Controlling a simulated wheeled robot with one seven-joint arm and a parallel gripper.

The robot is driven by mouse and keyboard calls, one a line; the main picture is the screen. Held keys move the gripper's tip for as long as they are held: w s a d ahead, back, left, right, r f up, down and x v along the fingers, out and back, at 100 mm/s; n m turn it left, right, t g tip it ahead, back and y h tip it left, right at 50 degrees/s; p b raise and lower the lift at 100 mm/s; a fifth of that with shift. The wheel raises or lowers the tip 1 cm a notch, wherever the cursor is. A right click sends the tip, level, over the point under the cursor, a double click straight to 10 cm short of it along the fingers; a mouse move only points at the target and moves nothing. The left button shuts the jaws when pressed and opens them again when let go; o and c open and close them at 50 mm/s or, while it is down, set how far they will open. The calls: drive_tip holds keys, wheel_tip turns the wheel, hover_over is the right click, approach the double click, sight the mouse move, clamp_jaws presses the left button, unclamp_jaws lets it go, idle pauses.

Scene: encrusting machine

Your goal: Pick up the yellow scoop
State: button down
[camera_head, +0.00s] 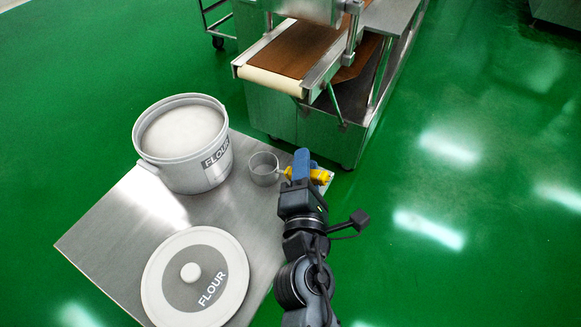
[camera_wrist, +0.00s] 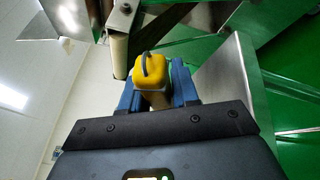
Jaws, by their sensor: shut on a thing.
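The yellow scoop has a grey cup (camera_head: 264,170) and a yellow handle (camera_head: 319,177). It is at the right corner of the metal table (camera_head: 115,225), right of the flour tub. My gripper (camera_head: 301,162) has its blue fingers across the handle, hiding its middle. In the wrist view the yellow handle (camera_wrist: 149,73) sits between the two blue fingers (camera_wrist: 154,93), gripped by them. The cup is not clearly visible there. I cannot tell whether the scoop touches the table or is just above it.
A white flour tub (camera_head: 180,174) stands open on the table, close left of the scoop. Its lid (camera_head: 196,277) lies at the table's front. A machine with a brown conveyor belt (camera_head: 290,50) stands behind. Green floor at the right is clear.

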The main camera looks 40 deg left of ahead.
drive_tip(key=d+r+p, duration=1.1)
drive_tip(key=p, duration=0.2)
drive_tip(key=shift+d, duration=0.35)
drive_tip(key=shift+w, duration=0.1)
drive_tip(key=c, duration=1.4)
unclamp_jaws()
clamp_jaws()
